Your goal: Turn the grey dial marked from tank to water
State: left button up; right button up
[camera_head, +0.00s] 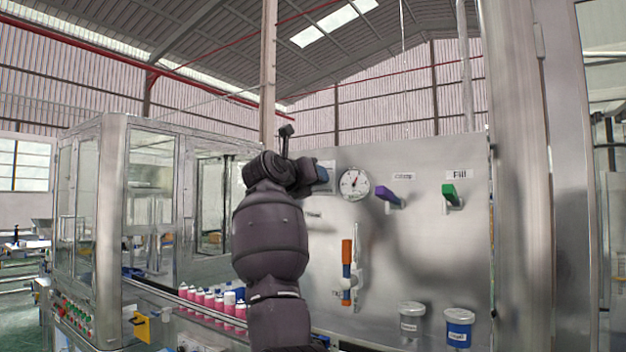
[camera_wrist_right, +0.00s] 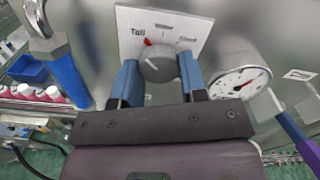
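The grey dial (camera_wrist_right: 157,65) sits on a white label plate (camera_wrist_right: 190,27) in the right wrist view. Its red mark points up and left, towards a label that looks like "Tall" or "Tank". Two more labels, at top middle and right, are too blurred to read. The blue fingers of my right gripper (camera_wrist_right: 158,80) stand on either side of the dial, very close to it. Whether they press on it I cannot tell. In the head view my right gripper (camera_head: 320,174) is at the panel and hides the dial. My left gripper is not in view.
A round gauge (camera_head: 354,184) is just right of the dial plate. Further right are a purple handle (camera_head: 388,196) and a green handle (camera_head: 450,193). An orange and blue valve handle (camera_head: 346,265) hangs below. Pink cans (camera_head: 212,300) line the conveyor to the left.

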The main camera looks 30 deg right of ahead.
jog(key=shift+c, duration=0.8)
jog(key=shift+m, duration=0.4)
jog(key=m, duration=0.8)
jog(key=shift+w+a+b, duration=0.1)
jog(key=shift+w+b, duration=0.05)
jog(key=shift+b, duration=0.25)
jog(key=o, duration=0.8)
jog(key=shift+o, duration=0.6)
